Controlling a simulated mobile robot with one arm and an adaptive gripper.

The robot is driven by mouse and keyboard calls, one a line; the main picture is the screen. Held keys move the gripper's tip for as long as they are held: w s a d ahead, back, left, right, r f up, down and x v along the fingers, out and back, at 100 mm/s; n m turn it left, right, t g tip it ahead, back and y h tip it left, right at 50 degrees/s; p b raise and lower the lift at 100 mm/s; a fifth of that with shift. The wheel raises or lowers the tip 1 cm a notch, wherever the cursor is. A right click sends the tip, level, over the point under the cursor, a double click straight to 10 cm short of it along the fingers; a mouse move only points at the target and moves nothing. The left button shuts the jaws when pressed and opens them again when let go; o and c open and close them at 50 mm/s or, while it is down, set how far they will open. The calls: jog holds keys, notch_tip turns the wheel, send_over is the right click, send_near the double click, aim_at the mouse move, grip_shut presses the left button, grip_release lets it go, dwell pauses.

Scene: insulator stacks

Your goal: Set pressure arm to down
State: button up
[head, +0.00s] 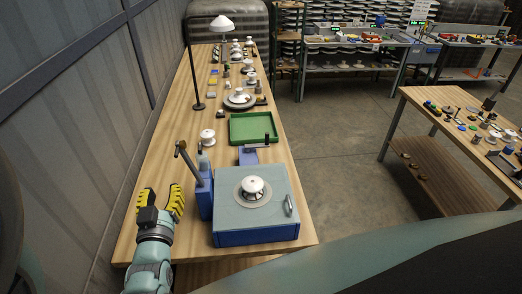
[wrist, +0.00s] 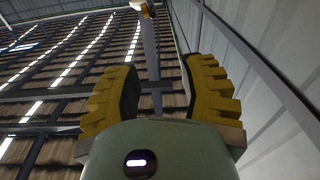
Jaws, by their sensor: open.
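The pressure arm (head: 189,163) is a dark lever on a blue post (head: 205,197) at the left side of a blue box (head: 256,236) with a grey top. It is raised, slanting up and left from the post, with its knobbed end up. A white insulator (head: 252,186) stands on a round disc on the box. My gripper (head: 162,196) is open and empty, left of the post and near the lever, apart from it. In the wrist view its yellow fingers (wrist: 157,88) are spread, facing the roof. A grey bar shows between them; I cannot tell what it is.
A green tray (head: 253,128) lies beyond the box. A desk lamp (head: 197,75) and several insulators stand further along the wooden bench (head: 150,165). A corrugated wall (head: 75,120) runs close along the left. A small handle (head: 289,205) is on the box's right.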

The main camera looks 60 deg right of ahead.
jog(key=f, duration=0.2)
jog(key=p, duration=0.6)
send_near(177, 156)
jog(key=shift+g, duration=0.4)
jog(key=shift+r+x, duration=0.1)
jog(key=shift+x, duration=1.2)
jog(key=shift+r+x, duration=0.15)
jog(key=shift+x, duration=1.1)
jog(key=shift+w+d+r+p, duration=0.1)
jog(key=shift+w+d+p, duration=0.2)
jog(key=shift+w, duration=0.2)
jog(key=shift+w+d, duration=0.1)
jog(key=shift+w, duration=0.1)
jog(key=shift+x, duration=1.2)
jog(key=shift+b+x, duration=0.65)
jog(key=shift+x, duration=0.55)
